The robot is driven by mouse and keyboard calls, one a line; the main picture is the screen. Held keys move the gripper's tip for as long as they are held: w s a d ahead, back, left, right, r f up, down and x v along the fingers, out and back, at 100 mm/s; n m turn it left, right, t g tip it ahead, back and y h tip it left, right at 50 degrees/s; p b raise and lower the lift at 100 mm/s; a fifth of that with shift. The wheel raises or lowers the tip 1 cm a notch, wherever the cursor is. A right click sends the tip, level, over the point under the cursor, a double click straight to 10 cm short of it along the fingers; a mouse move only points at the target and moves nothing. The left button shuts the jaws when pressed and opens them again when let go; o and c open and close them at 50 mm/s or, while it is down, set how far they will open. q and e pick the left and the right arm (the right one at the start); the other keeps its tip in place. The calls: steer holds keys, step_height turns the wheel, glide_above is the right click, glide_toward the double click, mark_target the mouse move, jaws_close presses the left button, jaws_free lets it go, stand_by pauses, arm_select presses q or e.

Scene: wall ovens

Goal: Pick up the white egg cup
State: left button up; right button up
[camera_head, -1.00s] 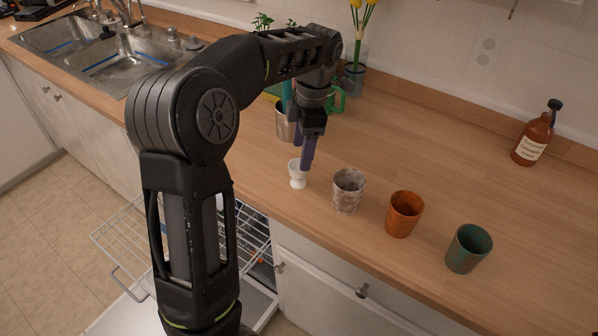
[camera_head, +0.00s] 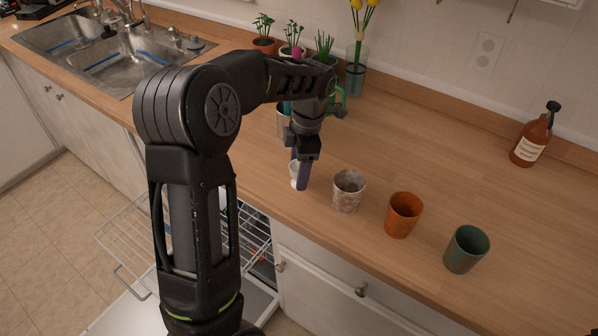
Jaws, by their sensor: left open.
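The white egg cup (camera_head: 294,181) stands on the wooden counter near its front edge, left of the row of cups. The gripper is open. The fingers are at the height of the cup, but I cannot tell whether they touch it or sit around it. My right gripper is not in view.
A marbled grey cup (camera_head: 348,191), an orange cup (camera_head: 403,215) and a green cup (camera_head: 466,249) stand to the right. A metal container (camera_head: 283,122) and potted plants (camera_head: 264,45) are behind my arm. A brown bottle (camera_head: 532,138) is at the right. An open dishwasher rack (camera_head: 125,232) lies below the counter.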

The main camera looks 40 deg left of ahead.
mark_target(296, 166)
arm_select(q)
steer(key=shift+c, duration=0.5)
steer(key=c, duration=1.3)
steer(key=shift+r, duration=0.15)
step_height(296, 166, up, 6)
steer(key=shift+r+b, duration=0.15)
steer(key=shift+b, duration=0.4)
step_height(296, 166, up, 4)
steer(key=shift+f+p, duration=0.15)
steer(key=shift+p, duration=0.65)
